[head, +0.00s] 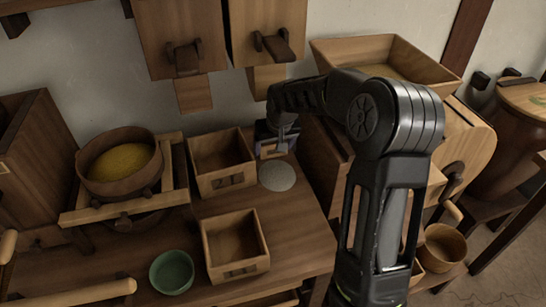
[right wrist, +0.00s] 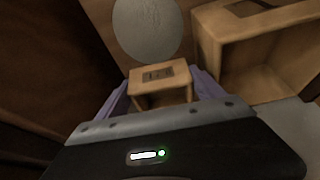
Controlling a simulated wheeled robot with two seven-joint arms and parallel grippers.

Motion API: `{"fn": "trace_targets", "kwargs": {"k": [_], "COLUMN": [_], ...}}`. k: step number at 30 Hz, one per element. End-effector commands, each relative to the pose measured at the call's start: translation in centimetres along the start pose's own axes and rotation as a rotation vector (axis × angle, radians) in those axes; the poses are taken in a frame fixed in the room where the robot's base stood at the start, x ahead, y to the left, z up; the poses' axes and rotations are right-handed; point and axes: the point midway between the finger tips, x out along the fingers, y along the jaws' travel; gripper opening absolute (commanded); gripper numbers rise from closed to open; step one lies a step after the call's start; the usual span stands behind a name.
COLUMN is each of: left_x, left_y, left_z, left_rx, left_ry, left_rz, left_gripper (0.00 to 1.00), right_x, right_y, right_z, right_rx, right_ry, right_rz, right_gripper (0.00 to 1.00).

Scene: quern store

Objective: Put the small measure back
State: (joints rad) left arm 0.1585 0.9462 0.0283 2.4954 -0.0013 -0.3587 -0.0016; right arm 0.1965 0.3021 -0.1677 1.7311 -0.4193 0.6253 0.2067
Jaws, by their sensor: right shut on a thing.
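My right gripper (head: 276,146) is at the back of the table, just behind a pale round disc. In the right wrist view its two purple fingers (right wrist: 162,94) are shut on the small measure (right wrist: 163,96), a little wooden box with a dark label. The measure is between the fingertips; in the head view the gripper mostly hides it. I cannot tell whether it touches the table. The pale grey disc (head: 277,175) lies flat on the table and also shows in the right wrist view (right wrist: 147,28). My left gripper is not in view.
A larger labelled wooden box (head: 223,182) stands left of my right gripper, and another box (head: 236,268) is nearer the front. A green bowl (head: 172,272) sits beside it. A round tub of yellow meal (head: 121,185) is at left. Wooden chutes (head: 184,60) hang above the table.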

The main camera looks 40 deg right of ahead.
Motion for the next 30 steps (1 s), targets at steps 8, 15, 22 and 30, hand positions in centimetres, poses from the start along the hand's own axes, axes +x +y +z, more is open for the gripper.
{"fn": "trace_targets", "kwargs": {"k": [8,15,22,30], "left_x": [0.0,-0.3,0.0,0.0], "left_y": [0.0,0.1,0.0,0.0], "left_z": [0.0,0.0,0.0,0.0], "left_rx": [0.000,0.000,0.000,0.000], "left_ry": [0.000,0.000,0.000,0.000], "left_rz": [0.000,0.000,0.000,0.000], "left_gripper": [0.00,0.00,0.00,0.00], "right_x": [3.4,4.7,4.9,4.9], "right_y": [0.1,0.0,0.0,0.0], "right_z": [1.5,1.5,1.6,1.6], "right_rx": [0.000,0.000,0.000,0.000], "right_ry": [-0.005,0.001,0.000,-0.001], "right_rz": [0.001,0.000,0.000,0.000], "right_gripper": [0.33,0.33,0.33,0.87]}}
